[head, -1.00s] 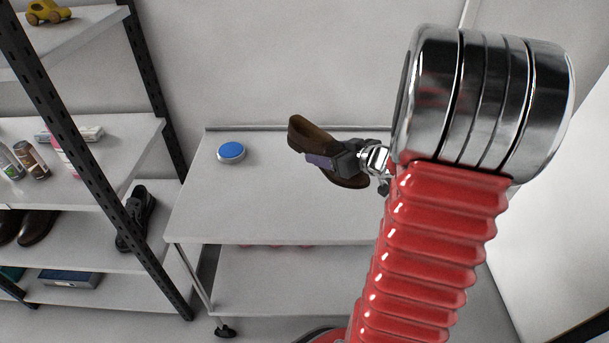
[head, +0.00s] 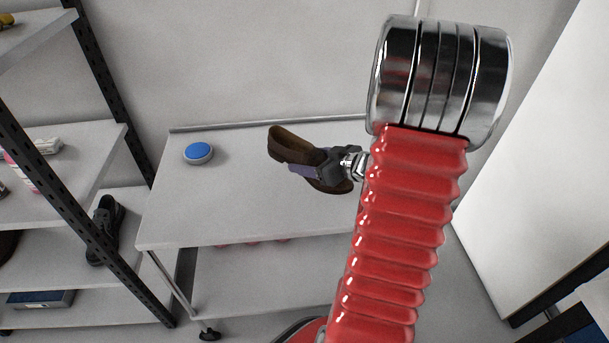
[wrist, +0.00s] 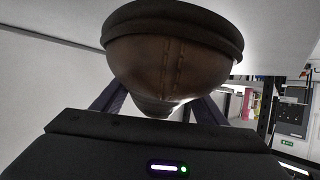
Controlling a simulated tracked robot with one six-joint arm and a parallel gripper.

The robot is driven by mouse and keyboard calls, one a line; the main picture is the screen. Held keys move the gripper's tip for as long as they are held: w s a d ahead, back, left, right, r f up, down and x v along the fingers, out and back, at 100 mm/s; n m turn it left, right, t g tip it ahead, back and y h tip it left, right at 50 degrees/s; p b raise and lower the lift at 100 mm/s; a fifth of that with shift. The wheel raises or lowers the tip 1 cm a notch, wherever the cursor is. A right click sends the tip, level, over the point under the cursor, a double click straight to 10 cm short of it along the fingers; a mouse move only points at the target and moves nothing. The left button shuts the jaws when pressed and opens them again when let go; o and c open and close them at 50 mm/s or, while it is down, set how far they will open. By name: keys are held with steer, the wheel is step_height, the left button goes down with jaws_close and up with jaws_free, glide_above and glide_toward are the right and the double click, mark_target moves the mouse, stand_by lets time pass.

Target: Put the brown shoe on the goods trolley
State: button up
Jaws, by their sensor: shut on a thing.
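The brown shoe (head: 288,146) is held in my gripper (head: 308,168) over the top deck of the goods trolley (head: 205,210). My gripper is shut on the shoe's middle, and the shoe's opening faces up and to the left. In the wrist view the shoe (wrist: 170,65) fills the upper middle, between the two purple fingers. The exact gap between the shoe's sole and the deck cannot be told. My red arm hides the right part of the trolley.
A round blue-topped thing (head: 198,152) sits on the trolley's top deck at the left. A rack (head: 95,230) with a dark shoe (head: 105,230) and a blue box (head: 40,299) stands at the left. The deck's front middle is clear. A white panel (head: 545,150) is at the right.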

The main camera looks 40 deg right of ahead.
mark_target(347, 184)
steer(key=shift+f, duration=1.15)
steer(key=shift+f, duration=2.1)
steer(key=o, duration=1.3)
steer(key=shift+o, duration=0.2)
steer(key=v, duration=1.2)
